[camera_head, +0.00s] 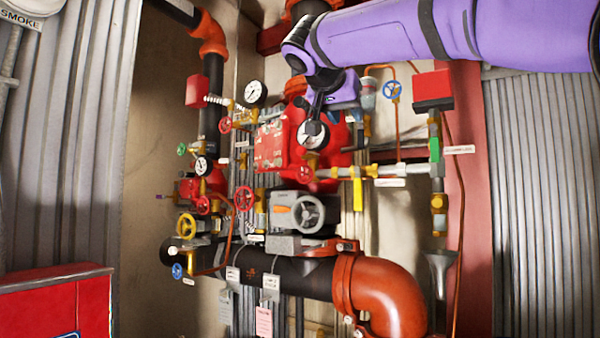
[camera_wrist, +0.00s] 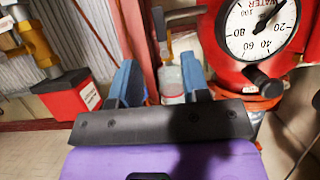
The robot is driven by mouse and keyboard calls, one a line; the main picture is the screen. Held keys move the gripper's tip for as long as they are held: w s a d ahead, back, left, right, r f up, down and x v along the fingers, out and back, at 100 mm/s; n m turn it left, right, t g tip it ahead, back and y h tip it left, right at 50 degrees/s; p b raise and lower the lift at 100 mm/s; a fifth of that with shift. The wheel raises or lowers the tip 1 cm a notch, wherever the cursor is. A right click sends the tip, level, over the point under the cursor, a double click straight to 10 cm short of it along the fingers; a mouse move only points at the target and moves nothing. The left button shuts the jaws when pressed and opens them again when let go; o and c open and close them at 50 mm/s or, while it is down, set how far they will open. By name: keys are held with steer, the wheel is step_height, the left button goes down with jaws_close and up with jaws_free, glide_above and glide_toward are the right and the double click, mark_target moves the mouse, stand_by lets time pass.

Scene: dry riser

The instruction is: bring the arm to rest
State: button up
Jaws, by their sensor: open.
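My purple arm (camera_head: 400,35) reaches in from the upper right of the head view, in front of the pipework. My gripper (camera_wrist: 158,72) shows in the wrist view with its two blue fingers well apart and nothing visibly held between them. In the head view, my arm's end is beside the red valve body (camera_head: 288,140), just above a white-faced gauge (camera_head: 313,135); the fingers cannot be made out clearly there. In the wrist view a water gauge (camera_wrist: 262,28) is close on the right, and a clear cup-like fitting (camera_wrist: 173,82) shows behind the fingers.
A red box (camera_head: 433,88) on a pipe stands right of my gripper; a red box also shows in the wrist view (camera_wrist: 66,95). Below are a grey handwheel (camera_head: 309,212) and an orange elbow (camera_head: 385,295). Corrugated walls flank the recess. A red cabinet (camera_head: 55,305) is lower left.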

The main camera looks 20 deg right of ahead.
steer(key=shift+f, duration=0.1)
steer(key=s+a+f+n+g+y, duration=0.1)
steer(key=s+f+n+y, duration=0.2)
steer(key=s+f, duration=0.5)
steer(key=s+a+f+n+g+y, duration=0.1)
steer(key=s+f+n+y, duration=0.3)
steer(key=f, duration=1.4)
steer(key=s+a+f+n+g+y, duration=0.1)
steer(key=s+f+n+y, duration=0.2)
steer(key=s+f, duration=0.9)
steer(key=shift+f+n+y, duration=0.3)
steer(key=shift+f+y, duration=0.1)
steer(key=shift+f, duration=0.55)
